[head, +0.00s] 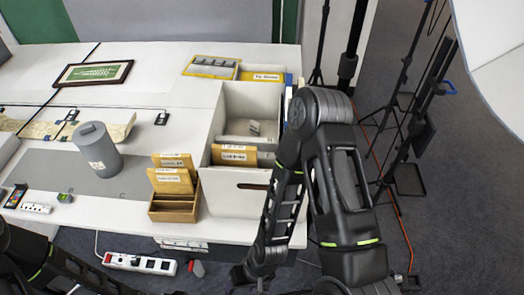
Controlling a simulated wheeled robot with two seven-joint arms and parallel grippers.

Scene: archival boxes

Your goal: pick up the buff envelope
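Several buff, labelled envelopes or folders are in view; I cannot tell which is the task's buff envelope. Two buff ones (170,183) stand upright in a small brown wooden holder (173,216) on the table. Another buff piece (232,162) with a white label stands inside the large open light-grey box (237,198). A yellow-buff one (262,78) shows at that box's far end. My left arm enters at the bottom left, its gripper out of sight. My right arm stands in front of the box's right side and bends down to the bottom edge; its fingertips do not show.
A grey cylinder (97,150) stands on a grey mat, left of the holder. A framed green chart (92,74) and a yellow-edged tray (211,67) lie further back. A power strip (139,263) is below the table's front edge. Black stands (408,120) are at right.

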